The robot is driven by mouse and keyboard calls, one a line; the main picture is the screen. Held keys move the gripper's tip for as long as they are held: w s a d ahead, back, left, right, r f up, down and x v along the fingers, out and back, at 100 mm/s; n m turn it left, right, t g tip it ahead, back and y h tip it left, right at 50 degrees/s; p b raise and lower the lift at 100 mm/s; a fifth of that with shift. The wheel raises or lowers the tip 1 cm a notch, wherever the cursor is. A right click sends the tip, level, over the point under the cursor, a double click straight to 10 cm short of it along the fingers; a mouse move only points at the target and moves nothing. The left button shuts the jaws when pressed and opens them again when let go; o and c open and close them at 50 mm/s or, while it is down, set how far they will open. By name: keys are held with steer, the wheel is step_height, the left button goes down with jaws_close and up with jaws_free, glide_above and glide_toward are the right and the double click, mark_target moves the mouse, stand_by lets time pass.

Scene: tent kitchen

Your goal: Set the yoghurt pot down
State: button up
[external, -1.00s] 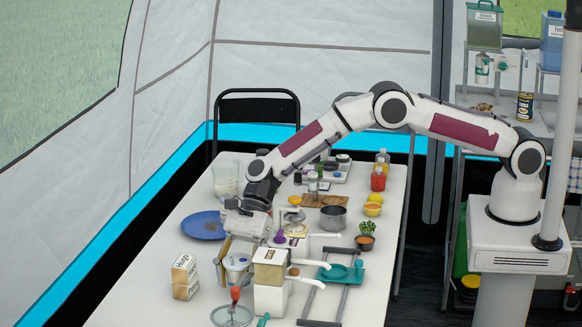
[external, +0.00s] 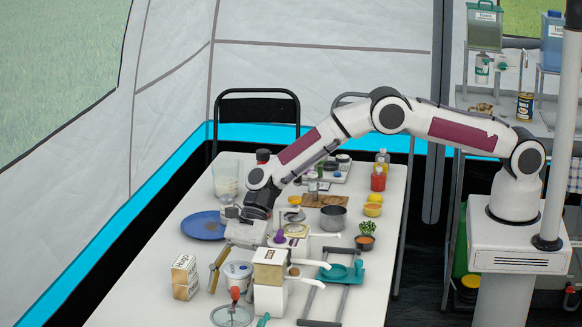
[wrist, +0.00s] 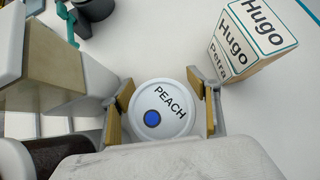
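The yoghurt pot (external: 237,275) is white with a round lid and stands upright on the table (external: 190,225), near its front left. In the wrist view its lid (wrist: 160,112) reads PEACH and has a blue dot. My gripper (external: 234,272) is above and around the pot, its fingers spread on either side. In the wrist view the fingers (wrist: 160,100) stand on both sides of the lid, with small gaps between them and the pot. The pot's underside is hidden.
A Hugo carton (external: 185,277) stands left of the pot, and also shows in the wrist view (wrist: 250,40). A white and tan appliance (external: 269,275) is close on the right. A glass lid with a red knob (external: 233,314) lies in front. A blue plate (external: 203,225) is behind.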

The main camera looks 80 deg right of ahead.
mark_target(236, 271)
steer(key=shift+r, duration=0.15)
steer(key=shift+v, duration=0.8)
steer(key=shift+s+d+r, duration=0.1)
steer(key=shift+d+r, duration=0.05)
steer(key=shift+r, duration=1.2)
steer(key=shift+d+r, duration=0.2)
steer(key=shift+r, duration=1.15)
steer(key=shift+s+d+r, duration=0.1)
steer(key=shift+d+r, duration=0.05)
steer(key=shift+r, duration=1.2)
steer(key=shift+d+r, duration=0.3)
steer(key=shift+r, duration=0.2)
steer(key=s+d+r+n+t+h, duration=0.2)
steer(key=s+d+r+n+h, duration=0.2)
steer(key=s+d+r+n, duration=1.15)
steer(key=s+d+r+n+h, duration=0.1)
steer(key=s+d, duration=0.5)
steer(key=s, duration=0.3)
steer(key=s+d+r+n+t+h, duration=0.1)
steer(key=s+d+n+h, duration=0.1)
steer(key=s+d, duration=0.5)
steer(key=s+d+r+n+h, duration=0.1)
steer(key=s+d, duration=0.5)
steer(key=s, duration=0.7)
steer(key=shift+r+n+t+h, duration=0.35)
steer(key=shift+r+t+h, duration=0.05)
steer(key=shift+r, duration=0.2)
